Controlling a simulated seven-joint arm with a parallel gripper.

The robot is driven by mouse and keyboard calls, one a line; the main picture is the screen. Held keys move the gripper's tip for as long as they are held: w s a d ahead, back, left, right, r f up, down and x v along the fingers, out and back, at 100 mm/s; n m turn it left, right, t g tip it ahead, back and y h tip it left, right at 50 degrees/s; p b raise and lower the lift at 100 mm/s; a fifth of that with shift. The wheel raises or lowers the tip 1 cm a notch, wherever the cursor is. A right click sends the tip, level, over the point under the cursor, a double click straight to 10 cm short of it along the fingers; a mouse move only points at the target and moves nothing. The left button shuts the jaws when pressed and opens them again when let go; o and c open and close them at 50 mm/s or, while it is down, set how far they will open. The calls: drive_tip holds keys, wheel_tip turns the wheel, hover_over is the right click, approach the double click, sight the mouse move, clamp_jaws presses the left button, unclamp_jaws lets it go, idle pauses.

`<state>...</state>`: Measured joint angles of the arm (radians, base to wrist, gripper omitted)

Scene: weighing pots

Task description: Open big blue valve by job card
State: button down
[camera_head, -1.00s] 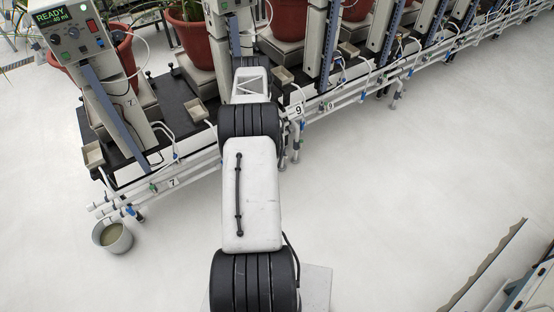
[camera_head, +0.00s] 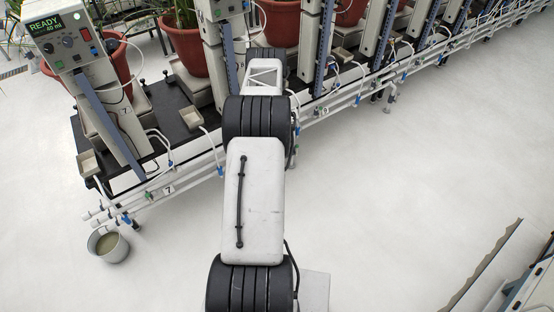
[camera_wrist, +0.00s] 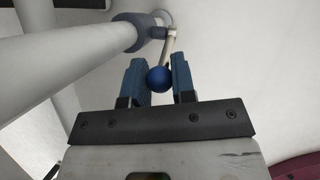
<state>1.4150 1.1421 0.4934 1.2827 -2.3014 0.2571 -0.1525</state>
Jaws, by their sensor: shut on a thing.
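In the wrist view my gripper (camera_wrist: 159,80) has its two blue fingers on either side of a blue ball knob (camera_wrist: 158,79). The knob sits at the end of a short metal lever (camera_wrist: 170,47). The lever comes from a blue valve body (camera_wrist: 133,31) around a thick white pipe (camera_wrist: 70,58). My gripper is shut on the knob. In the head view my own arm hides the gripper and this valve. No job card can be made out.
A bucket of liquid (camera_head: 108,246) stands under the left pipe ends. A display unit (camera_head: 62,36) reads READY. Potted plants stand behind. The floor at right (camera_head: 420,190) is mostly clear.

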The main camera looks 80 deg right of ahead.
drive_tip(key=shift+s, duration=0.1)
idle(0.3)
drive_tip(key=c, duration=1)
unclamp_jaws()
drive_tip(key=shift+o, duration=0.2)
drive_tip(key=shift+r, duration=0.25)
drive_tip(key=v, duration=0.7)
drive_tip(key=shift+a+r, duration=0.1)
drive_tip(key=shift+r, duration=0.05)
